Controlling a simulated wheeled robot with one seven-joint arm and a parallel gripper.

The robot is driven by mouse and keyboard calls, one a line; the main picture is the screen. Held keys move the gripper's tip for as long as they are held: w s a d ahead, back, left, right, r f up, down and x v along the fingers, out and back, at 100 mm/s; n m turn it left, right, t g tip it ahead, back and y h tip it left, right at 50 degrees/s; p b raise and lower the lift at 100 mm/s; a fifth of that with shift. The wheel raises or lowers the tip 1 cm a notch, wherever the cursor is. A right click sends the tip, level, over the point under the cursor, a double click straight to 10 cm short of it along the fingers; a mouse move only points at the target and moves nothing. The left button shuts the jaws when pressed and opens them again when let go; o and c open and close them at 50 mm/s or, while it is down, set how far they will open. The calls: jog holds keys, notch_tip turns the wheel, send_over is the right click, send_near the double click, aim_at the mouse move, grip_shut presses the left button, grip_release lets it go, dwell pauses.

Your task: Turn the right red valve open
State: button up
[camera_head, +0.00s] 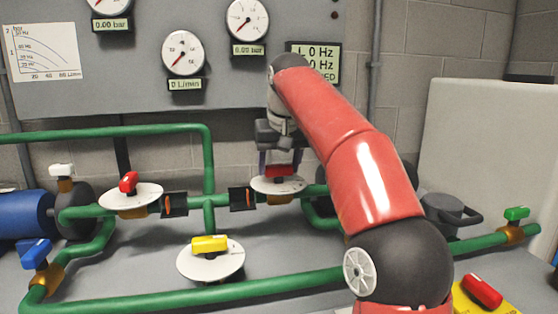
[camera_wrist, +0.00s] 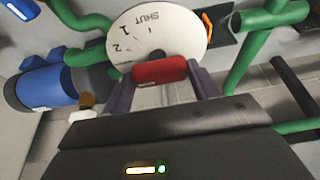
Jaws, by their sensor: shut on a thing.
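The right red valve handle (camera_head: 279,171) sits on a round white dial (camera_head: 293,187) on the green pipe, at the middle of the head view. My gripper (camera_head: 278,160) reaches down over it, its fingers on either side of the handle. In the wrist view the red handle (camera_wrist: 160,71) lies between the two purplish fingers of my gripper (camera_wrist: 163,88), which is shut on it. Behind it the white dial (camera_wrist: 137,38) shows the word SHUT and numbers, rotated in the picture. The near part of the dial is partly hidden by the handle and fingers.
Another red valve (camera_head: 128,182) stands to the left on the same pipe. A yellow valve (camera_head: 210,244) is in front, with green pipes (camera_head: 180,292) around. A blue valve (camera_head: 36,253) is at left, a green one (camera_head: 516,213) at right. A gauge panel (camera_head: 140,60) stands behind.

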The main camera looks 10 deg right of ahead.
jog(key=o, duration=1)
jog(key=p+v, duration=0.1)
jog(key=v, duration=0.6)
jog(key=shift+s+r+p, duration=0.15)
jog(key=shift+r+p, duration=0.2)
jog(key=shift+p, duration=0.05)
